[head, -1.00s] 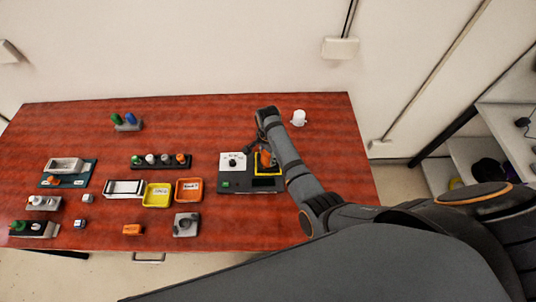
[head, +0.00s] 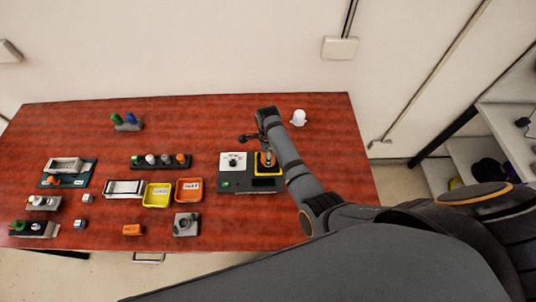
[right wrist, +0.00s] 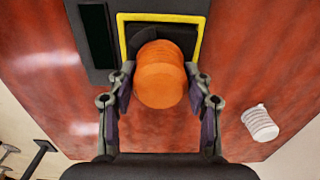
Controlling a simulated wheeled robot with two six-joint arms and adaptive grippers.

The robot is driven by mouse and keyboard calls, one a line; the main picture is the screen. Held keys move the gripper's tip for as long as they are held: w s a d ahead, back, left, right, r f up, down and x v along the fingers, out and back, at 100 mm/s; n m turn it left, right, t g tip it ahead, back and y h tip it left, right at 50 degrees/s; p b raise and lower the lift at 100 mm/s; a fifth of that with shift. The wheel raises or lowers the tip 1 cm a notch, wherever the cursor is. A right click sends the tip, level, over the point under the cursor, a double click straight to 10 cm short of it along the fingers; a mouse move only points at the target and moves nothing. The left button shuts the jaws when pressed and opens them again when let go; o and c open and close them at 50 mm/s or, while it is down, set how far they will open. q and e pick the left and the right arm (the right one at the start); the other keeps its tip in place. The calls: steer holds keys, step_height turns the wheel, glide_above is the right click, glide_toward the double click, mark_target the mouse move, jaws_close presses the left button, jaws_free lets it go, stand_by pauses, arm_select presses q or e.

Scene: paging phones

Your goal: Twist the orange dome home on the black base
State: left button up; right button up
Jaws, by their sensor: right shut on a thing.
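The orange dome (right wrist: 160,82) sits between the two fingers of my right gripper (right wrist: 160,77) in the right wrist view, with a pad against each side. The black base (right wrist: 148,35) shows beyond the dome, inside a yellow square outline; the dome hides part of it, and I cannot tell how fully they are seated. In the head view the dome (head: 266,160) is small and partly covered by my right gripper (head: 266,153), over the yellow-outlined spot of the dark station (head: 240,186). My left gripper is not in view.
A white panel with a black knob (head: 232,161) is on the station's left. Yellow (head: 158,195) and orange (head: 189,190) trays and a rack of small domes (head: 161,161) lie further left.

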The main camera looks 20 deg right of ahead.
steer(key=o, duration=1.3)
steer(key=shift+r, duration=3)
steer(key=shift+s+f, duration=0.1)
